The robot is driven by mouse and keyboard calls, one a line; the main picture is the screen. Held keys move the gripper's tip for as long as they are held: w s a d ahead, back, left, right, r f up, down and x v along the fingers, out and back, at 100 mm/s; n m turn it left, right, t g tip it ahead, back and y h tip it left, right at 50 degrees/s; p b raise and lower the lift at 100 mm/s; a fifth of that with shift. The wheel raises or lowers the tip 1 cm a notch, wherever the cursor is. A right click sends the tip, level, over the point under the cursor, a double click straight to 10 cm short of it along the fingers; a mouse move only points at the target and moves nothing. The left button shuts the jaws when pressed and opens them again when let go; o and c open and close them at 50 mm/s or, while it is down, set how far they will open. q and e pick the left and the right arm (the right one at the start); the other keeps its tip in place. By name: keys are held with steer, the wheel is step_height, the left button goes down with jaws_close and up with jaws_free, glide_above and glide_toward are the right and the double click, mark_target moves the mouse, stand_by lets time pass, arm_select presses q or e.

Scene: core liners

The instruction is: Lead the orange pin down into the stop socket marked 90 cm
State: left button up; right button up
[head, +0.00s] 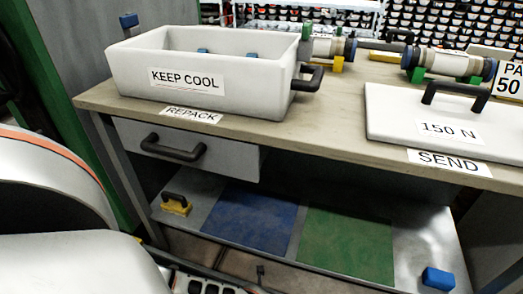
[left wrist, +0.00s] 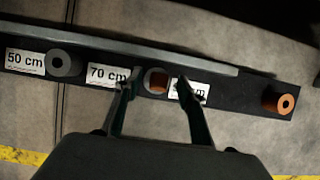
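In the left wrist view a dark rail (left wrist: 240,95) carries white distance labels. The 50 cm label (left wrist: 25,61) has a grey round socket (left wrist: 63,65) beside it, and the 70 cm label (left wrist: 106,75) is to its right. A partly orange round piece (left wrist: 157,81) shows between my left gripper's (left wrist: 154,83) spread fingertips; I cannot tell whether they touch it. The right finger hides the number on a third label (left wrist: 189,92). An orange round piece with a dark centre (left wrist: 280,103) is at the rail's right end. Neither gripper shows in the head view.
The head view shows a workbench (head: 340,120) with a white KEEP COOL box (head: 135,75), a white 150 N lid (head: 400,110) and core pieces (head: 455,62). A lower shelf (head: 425,235) holds blue and green mats. A yellow floor line (left wrist: 20,155) runs below the rail.

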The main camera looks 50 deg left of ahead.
arm_select(q)
steer(key=v, duration=1)
steer(key=shift+r, duration=0.1)
stand_by(0.4)
